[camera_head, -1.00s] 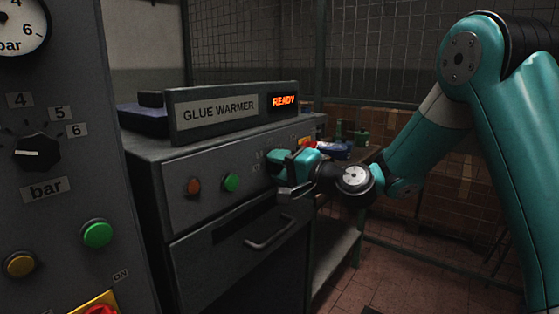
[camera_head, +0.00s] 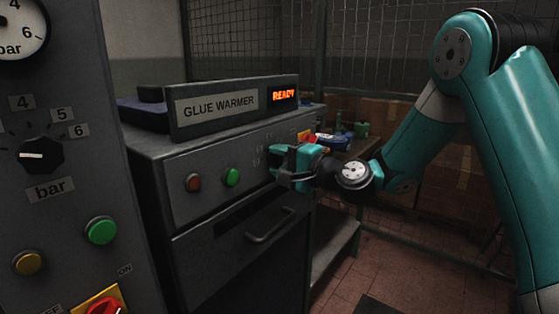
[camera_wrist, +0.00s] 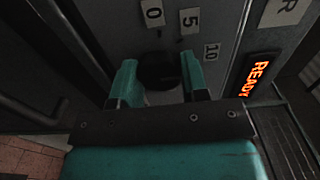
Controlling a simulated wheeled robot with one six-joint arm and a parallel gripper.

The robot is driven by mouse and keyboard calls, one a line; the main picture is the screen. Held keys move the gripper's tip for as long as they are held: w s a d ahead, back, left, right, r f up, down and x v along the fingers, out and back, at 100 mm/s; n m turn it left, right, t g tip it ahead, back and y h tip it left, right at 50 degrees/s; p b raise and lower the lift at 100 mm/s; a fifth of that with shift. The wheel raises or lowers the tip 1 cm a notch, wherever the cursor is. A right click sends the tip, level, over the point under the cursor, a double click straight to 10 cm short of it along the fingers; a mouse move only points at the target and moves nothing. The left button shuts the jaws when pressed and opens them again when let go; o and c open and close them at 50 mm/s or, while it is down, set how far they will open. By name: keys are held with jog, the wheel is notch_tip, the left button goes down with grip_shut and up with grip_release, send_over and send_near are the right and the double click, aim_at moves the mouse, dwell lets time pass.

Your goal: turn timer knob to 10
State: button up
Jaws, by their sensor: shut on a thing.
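The timer knob (camera_wrist: 158,70) is a dark round knob on the glue warmer's grey front panel, seen in the wrist view. Labels 0 (camera_wrist: 153,12), 5 (camera_wrist: 190,20) and 10 (camera_wrist: 212,50) stand around its far and right side. My gripper (camera_wrist: 159,72) has its two teal fingers on either side of the knob, shut on it. The knob's pointer is too dark to read. In the head view my gripper (camera_head: 287,169) is at the right part of the panel and hides the knob.
The glue warmer's sign (camera_head: 220,106) has a lit READY display (camera_head: 284,95). A red button (camera_head: 193,183) and a green button (camera_head: 232,176) sit left of my gripper, above a drawer handle (camera_head: 270,227). A control cabinet (camera_head: 75,165) stands at the near left.

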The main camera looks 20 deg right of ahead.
jog(key=o, duration=0.9)
jog(key=b+v, duration=0.8)
jog(key=v, duration=0.9)
jog(key=shift+s+d, duration=0.15)
jog(key=shift+s, duration=0.05)
